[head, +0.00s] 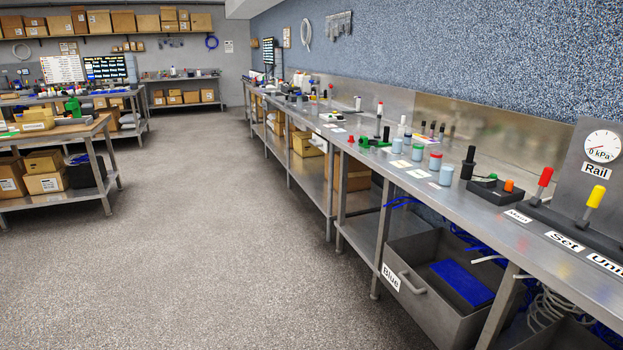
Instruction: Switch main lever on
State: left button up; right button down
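A red-handled lever (544,178) stands on a dark base at the right end of the long metal bench. The small label (517,216) in front of it seems to read "Main". The lever leans slightly to the right. A yellow-handled lever (595,197) stands to its right, near a label reading "Set" (565,241). Behind them a round gauge (602,147) marked "0 kPa" sits on a grey panel above a "Rail" label (596,170). Neither of my grippers is in view.
The metal bench (455,207) runs along the right wall, with jars, a black bottle (468,162) and a dark box with an orange knob (495,190). An open drawer labelled "Blue" (435,305) juts out below.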

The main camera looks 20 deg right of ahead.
aim_at(548, 173)
jog(key=z, duration=0.3)
jog(key=i, duration=1.4)
jog(key=z, duration=1.3)
jog(key=i, duration=1.25)
jog(key=z, duration=0.7)
